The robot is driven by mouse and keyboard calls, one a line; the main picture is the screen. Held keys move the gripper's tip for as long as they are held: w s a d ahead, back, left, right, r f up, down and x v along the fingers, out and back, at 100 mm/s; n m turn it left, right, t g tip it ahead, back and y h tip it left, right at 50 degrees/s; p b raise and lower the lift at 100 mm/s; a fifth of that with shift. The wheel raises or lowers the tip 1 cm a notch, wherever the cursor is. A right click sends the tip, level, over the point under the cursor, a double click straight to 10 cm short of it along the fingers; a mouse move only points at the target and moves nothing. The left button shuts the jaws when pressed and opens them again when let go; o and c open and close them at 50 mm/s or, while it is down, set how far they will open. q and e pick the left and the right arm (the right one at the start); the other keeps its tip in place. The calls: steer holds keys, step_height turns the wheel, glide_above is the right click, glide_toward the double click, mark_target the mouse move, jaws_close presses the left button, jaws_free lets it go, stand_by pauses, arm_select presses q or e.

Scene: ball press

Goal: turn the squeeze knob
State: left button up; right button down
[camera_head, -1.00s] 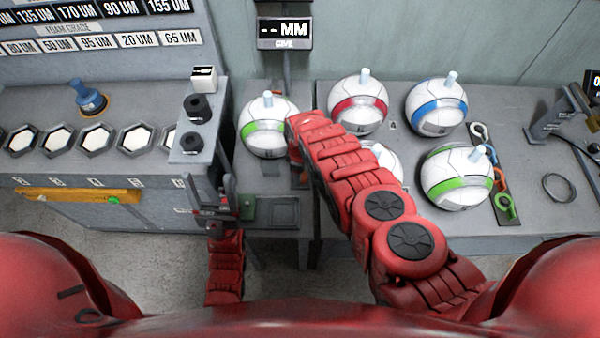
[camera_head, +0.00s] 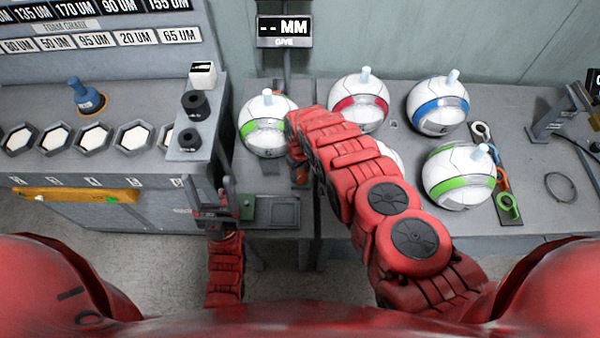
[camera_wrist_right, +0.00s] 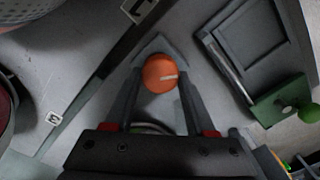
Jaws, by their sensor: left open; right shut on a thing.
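The squeeze knob appears to be the round orange knob (camera_wrist_right: 159,72), with a pale mark on its face, in the right wrist view. My right gripper (camera_wrist_right: 160,88) is shut on it, with one finger on each side. In the head view the knob is mostly hidden by my right forearm. A ball with a green band (camera_head: 266,125) sits just behind it, under the "-- MM" display (camera_head: 284,32). My left gripper (camera_head: 207,184) is open and empty, pointing up at the front edge of the left bench.
Several banded balls, one red (camera_head: 358,103), one blue (camera_head: 437,106), one green (camera_head: 458,176), stand on the right bench. A grey console with two black knobs (camera_head: 189,139) is at the left. A green block (camera_wrist_right: 280,100) and a recessed square panel (camera_wrist_right: 248,42) lie near the orange knob.

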steer(key=m+b, duration=0.1)
steer(key=m, duration=0.1)
steer(key=m+b, duration=0.1)
steer(key=m, duration=0.2)
steer(key=shift+s+d+f+m, duration=0.1)
steer(key=shift+f+m, duration=0.05)
steer(key=shift+m, duration=0.75)
steer(key=shift+c, duration=1.2)
jaws_free()
steer(key=shift+r+b, duration=0.2)
steer(key=shift+b, duration=0.1)
